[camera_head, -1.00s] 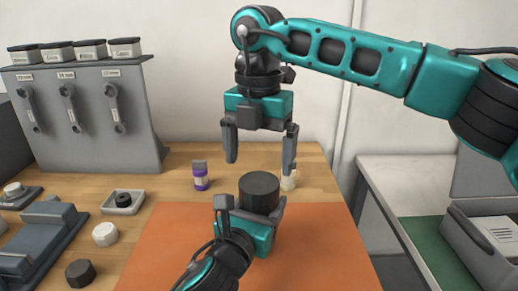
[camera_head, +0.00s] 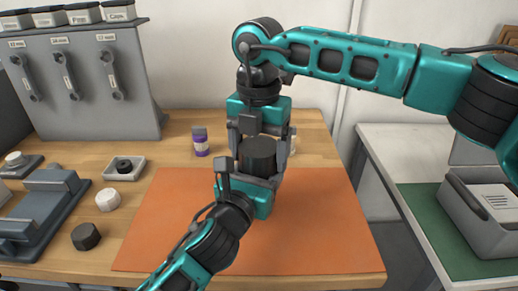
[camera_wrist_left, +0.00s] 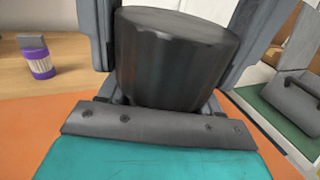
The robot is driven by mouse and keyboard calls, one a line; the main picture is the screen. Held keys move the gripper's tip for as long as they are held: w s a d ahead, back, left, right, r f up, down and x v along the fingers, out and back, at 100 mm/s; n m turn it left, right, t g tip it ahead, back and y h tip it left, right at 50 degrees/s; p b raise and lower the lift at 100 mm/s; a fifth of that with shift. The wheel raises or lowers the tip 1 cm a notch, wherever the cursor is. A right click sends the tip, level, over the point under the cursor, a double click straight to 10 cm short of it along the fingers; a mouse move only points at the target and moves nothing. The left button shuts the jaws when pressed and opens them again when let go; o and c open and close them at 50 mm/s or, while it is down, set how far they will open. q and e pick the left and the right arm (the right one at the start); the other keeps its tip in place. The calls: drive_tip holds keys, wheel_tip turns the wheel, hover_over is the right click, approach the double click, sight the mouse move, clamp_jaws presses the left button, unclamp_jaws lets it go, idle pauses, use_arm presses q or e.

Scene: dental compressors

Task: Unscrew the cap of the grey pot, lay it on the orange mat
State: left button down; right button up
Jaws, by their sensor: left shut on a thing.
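The grey pot (camera_head: 258,158) is a dark, upright cylinder above the orange mat (camera_head: 315,225). It fills the middle of the left wrist view (camera_wrist_left: 175,70). Its wide top part has faceted sides, and I cannot make out a clear seam between cap and body. My left gripper (camera_head: 250,178) is shut on the pot low down, from the front, and hides its lower part. My right gripper (camera_head: 259,150) points down from above, with one finger on each side of the pot's top. Whether its fingers touch the cap is not clear.
A purple-labelled bottle (camera_head: 200,141) stands behind the mat. A white cap (camera_head: 108,199), a dark cap (camera_head: 86,236) and a small tray (camera_head: 124,168) lie to the left, beside a grey fixture (camera_head: 45,212). The mat's right side is clear.

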drive_tip(key=c, duration=0.8)
drive_tip(key=shift+o, duration=0.2)
drive_tip(key=n, duration=0.6)
drive_tip(key=shift+n, duration=0.4)
drive_tip(key=o, duration=1)
drive_tip(key=shift+o, duration=0.6)
drive_tip(key=shift+a, duration=0.1)
